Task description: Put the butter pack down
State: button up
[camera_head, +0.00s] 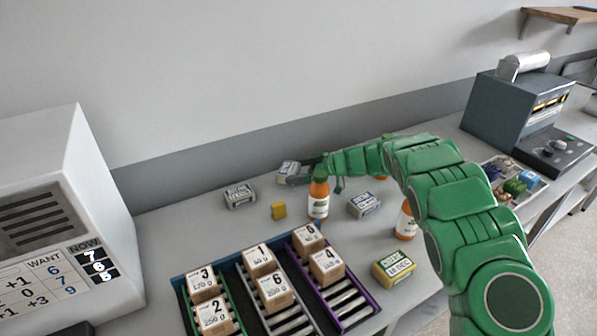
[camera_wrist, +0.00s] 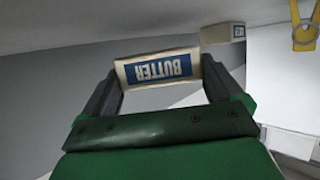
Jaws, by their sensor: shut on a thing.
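The butter pack (camera_wrist: 157,69), off-white with a blue label reading BUTTER upside down, sits between the two fingers of my gripper (camera_wrist: 160,85) in the wrist view. In the head view the held pack (camera_head: 288,169) is at the back of the table, near the wall, and my gripper (camera_head: 294,176) reaches it from the right. The fingers are shut on it. I cannot tell whether its underside touches the table (camera_head: 170,232). Similar packs lie to the left (camera_head: 240,196) and right (camera_head: 363,204).
An orange bottle (camera_head: 318,200) stands just in front of my gripper; another (camera_head: 406,224) is partly behind my arm. Racks of numbered boxes (camera_head: 266,290) fill the front.

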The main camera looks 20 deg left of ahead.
jog(key=shift+f, duration=0.65)
jog(key=o, duration=0.9)
jog(key=shift+s+f, duration=0.1)
jog(key=shift+f, duration=0.05)
jog(key=shift+r, duration=0.45)
jog(key=v, duration=1.2)
jog(key=shift+r, duration=0.4)
